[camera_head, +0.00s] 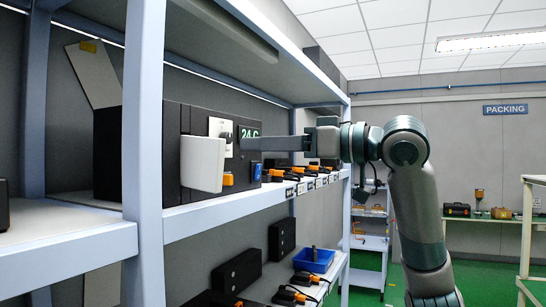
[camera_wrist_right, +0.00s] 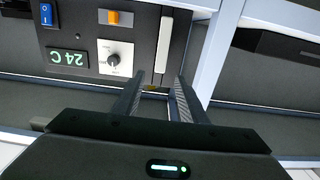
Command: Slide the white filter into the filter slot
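The white filter (camera_head: 202,163) is a flat, upright, pale panel sticking out from the front of a dark box-shaped unit (camera_head: 247,169) on the shelf. In the right wrist view, which is upside down, the filter (camera_wrist_right: 165,45) shows edge-on as a narrow white strip along the unit's face. The slot itself is hidden. My right gripper (camera_head: 268,144) reaches in from the right in front of the unit, pointing toward the filter. Its fingers (camera_wrist_right: 160,82) stand apart with nothing between them, and the filter lies beyond the tips. My left gripper is not in view.
The unit carries a "24 C" display (camera_head: 250,133), a dial (camera_wrist_right: 115,58), an orange part (camera_head: 228,179) and a blue switch (camera_wrist_right: 46,14). A shelf post (camera_head: 144,150) stands left of the filter. Several black and orange items lie right along the shelf. A blue bin (camera_head: 313,260) sits below.

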